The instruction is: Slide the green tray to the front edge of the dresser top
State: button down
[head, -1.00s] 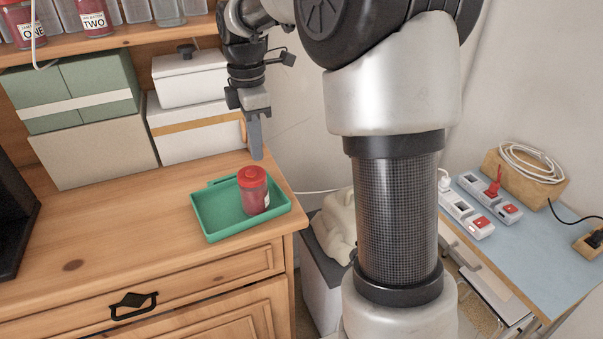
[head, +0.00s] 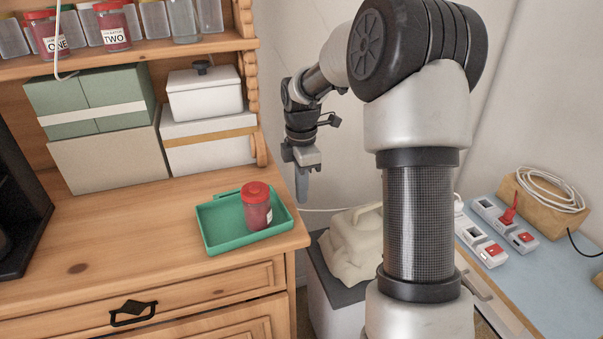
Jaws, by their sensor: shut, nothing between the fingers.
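The green tray (head: 222,236) lies on the dresser top (head: 140,235) at its right end, with its near rim close to the front edge. A jar (head: 256,210) with a red lid and red contents stands upright in the tray's right part. My gripper (head: 302,200) is shut and empty. It points down, to the right of the tray and the dresser's right side, apart from both in the picture.
Green and beige boxes (head: 108,160) and white boxes (head: 208,140) stand at the back of the dresser top. Jars labelled ONE (head: 50,38) and TWO (head: 113,28) stand on the shelf above.

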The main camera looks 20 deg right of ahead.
aim_at(278, 206)
jog(key=a, duration=0.4)
jog(key=shift+r, duration=0.2)
jog(key=shift+a+p, duration=0.3)
jog(key=shift+a, duration=0.9)
